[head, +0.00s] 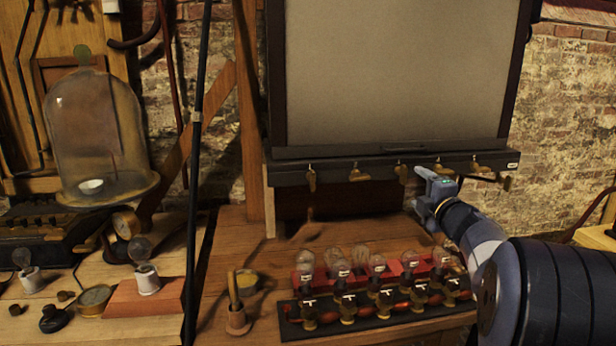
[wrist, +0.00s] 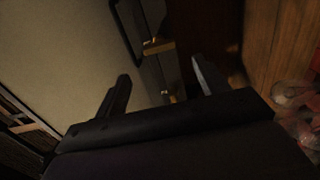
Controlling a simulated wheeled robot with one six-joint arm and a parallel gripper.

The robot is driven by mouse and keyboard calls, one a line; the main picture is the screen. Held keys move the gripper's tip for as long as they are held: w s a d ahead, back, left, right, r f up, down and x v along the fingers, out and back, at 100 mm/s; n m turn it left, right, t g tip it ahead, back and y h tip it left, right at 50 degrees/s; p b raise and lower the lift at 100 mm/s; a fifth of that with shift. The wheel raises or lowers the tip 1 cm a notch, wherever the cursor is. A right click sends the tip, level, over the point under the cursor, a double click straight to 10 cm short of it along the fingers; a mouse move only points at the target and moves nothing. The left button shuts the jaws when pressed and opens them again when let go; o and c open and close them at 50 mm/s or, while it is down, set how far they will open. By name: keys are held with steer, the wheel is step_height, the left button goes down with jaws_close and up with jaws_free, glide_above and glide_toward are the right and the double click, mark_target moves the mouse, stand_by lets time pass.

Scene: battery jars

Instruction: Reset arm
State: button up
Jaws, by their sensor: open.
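My gripper (head: 428,181) is at the right of the head view, raised above the wooden bench and just in front of the dark shelf under the grey panel. In the wrist view its two dark fingers (wrist: 160,92) stand wide apart with nothing between them. Beyond them are the panel's dark lower edge and a brass hook (wrist: 158,46). My arm comes in from the lower right and hides part of the bench.
Brass hooks (head: 355,175) hang from the dark shelf (head: 300,172). A glass dome (head: 95,130) and a black pole (head: 197,150) stand left.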

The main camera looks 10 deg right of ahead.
mark_target(404, 177)
steer(key=w+p, duration=0.1)
steer(key=w, duration=0.7)
steer(key=shift+w+a, duration=0.15)
steer(key=shift+w, duration=0.05)
steer(key=shift+s, duration=0.15)
